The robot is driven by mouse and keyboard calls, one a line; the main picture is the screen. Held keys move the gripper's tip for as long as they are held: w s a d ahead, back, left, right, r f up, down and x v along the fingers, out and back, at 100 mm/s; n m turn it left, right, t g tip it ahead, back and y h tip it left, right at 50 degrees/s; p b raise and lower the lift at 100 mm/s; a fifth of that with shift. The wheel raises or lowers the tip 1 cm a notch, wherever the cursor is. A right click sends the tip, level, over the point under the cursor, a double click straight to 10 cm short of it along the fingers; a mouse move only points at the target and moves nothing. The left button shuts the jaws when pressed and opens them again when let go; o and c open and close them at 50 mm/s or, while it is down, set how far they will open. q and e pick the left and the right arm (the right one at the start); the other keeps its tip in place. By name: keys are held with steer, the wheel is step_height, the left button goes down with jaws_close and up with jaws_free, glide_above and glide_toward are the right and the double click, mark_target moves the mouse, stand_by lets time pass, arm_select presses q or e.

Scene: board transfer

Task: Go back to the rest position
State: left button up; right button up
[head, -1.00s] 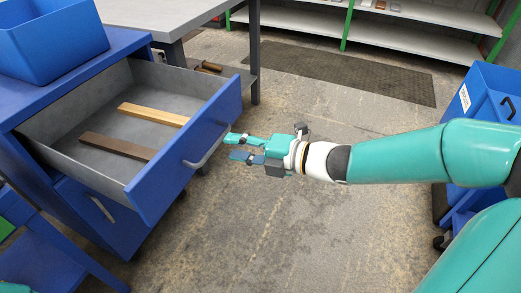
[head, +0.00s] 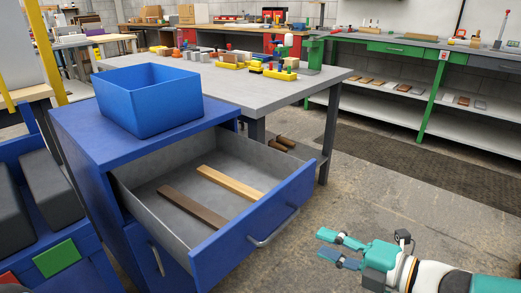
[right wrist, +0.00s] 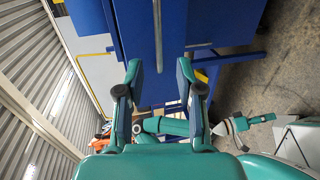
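My right gripper (head: 325,244) is at the lower right of the head view, to the right of the open blue drawer (head: 255,235) and apart from its handle (head: 273,229). In the right wrist view its two fingers (right wrist: 158,68) stand apart with nothing between them. A teal and white arm part (right wrist: 228,129), which looks like my left arm, shows low in the right wrist view, too small to tell its fingers. My left gripper does not show in the head view. A dark brown board (head: 192,206) and a light wood board (head: 229,182) lie in the drawer.
An empty-looking blue bin (head: 148,115) stands on the blue cabinet (head: 75,140). Behind it is a grey table (head: 240,87) with several small coloured items. Green-framed shelves (head: 470,125) stand at the back right. Floor with a dark mat (head: 420,170) lies clear between.

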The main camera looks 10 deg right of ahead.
steer(key=s+a+f+m+g+h, duration=0.1)
steer(key=a+f+m+g, duration=0.4)
steer(key=f, duration=1)
steer(key=s+a+f+m+g+h, duration=0.1)
steer(key=a+f+m, duration=0.6)
steer(key=f, duration=0.9)
steer(key=s+d+f+m+g+h, duration=0.4)
steer(key=s+f+m+g, duration=0.2)
steer(key=s+f+m, duration=0.8)
step_height(320, 180, up, 38)
steer(key=w+m+p, duration=0.1)
steer(key=w+p, duration=0.1)
steer(key=p, duration=3.2)
steer(key=shift+w+a+m, duration=0.2)
steer(key=shift+a+m, duration=0.05)
steer(key=shift+m, duration=0.15)
